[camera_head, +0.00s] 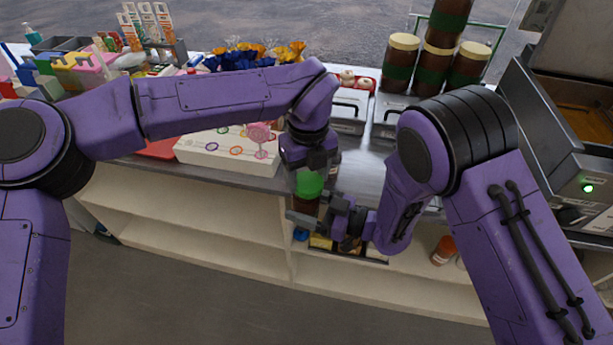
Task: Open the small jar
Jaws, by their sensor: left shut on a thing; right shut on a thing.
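The counter holds a white box with coloured rings (228,153), blue and yellow wrapped sweets (250,54) and large brown jars with cream lids (402,62). A machine with a green light (588,188) stands at right. Open shelves (200,210) lie below; an orange-capped bottle (444,250) stands there.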

